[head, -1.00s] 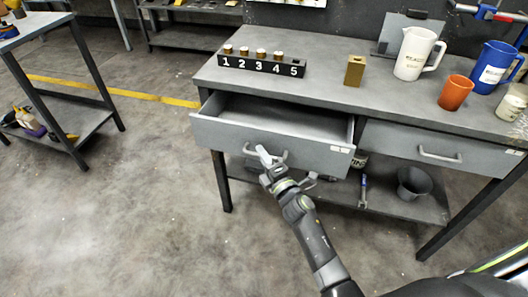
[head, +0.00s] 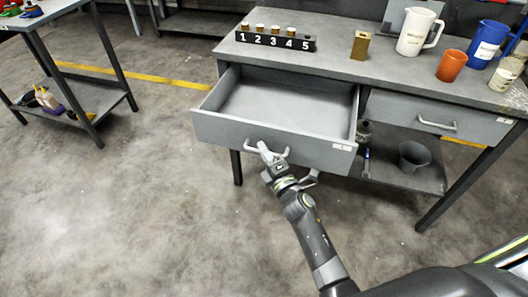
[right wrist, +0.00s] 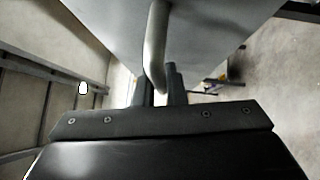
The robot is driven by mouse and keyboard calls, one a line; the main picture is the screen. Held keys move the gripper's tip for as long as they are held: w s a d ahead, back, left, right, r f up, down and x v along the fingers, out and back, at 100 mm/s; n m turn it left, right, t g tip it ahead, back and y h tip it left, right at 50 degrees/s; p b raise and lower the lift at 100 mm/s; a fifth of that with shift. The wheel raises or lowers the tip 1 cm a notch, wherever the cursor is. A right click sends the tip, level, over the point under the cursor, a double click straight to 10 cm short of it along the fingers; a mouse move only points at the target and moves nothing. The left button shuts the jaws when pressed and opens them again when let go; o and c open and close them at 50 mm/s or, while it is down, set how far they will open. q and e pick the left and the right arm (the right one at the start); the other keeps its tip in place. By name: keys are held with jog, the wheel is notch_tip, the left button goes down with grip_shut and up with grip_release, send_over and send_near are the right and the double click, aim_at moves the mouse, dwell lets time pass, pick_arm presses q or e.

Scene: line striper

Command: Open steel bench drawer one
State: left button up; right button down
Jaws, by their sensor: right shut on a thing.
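The left drawer (head: 300,150) of the grey steel bench (head: 340,56) is pulled far out, and its inside looks empty. My right gripper (head: 268,155) is shut on the drawer's bar handle (head: 282,153) at the front. In the right wrist view, the handle (right wrist: 155,50) runs down between my two dark fingers (right wrist: 160,88). The bench's right drawer (head: 438,117) is closed. My left gripper is not in view.
A black numbered block (head: 275,40) with several small capped pieces, a brass block (head: 360,45), a white jug (head: 417,32), an orange cup (head: 451,65) and a blue jug (head: 489,45) stand on the bench. A grey bucket (head: 414,156) sits on the lower shelf. Floor in front is clear.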

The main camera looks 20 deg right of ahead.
jog(key=c, duration=1.5)
grip_release()
jog(key=shift+c, duration=0.2)
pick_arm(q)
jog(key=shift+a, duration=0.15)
pick_arm(e)
jog(key=shift+o, duration=0.2)
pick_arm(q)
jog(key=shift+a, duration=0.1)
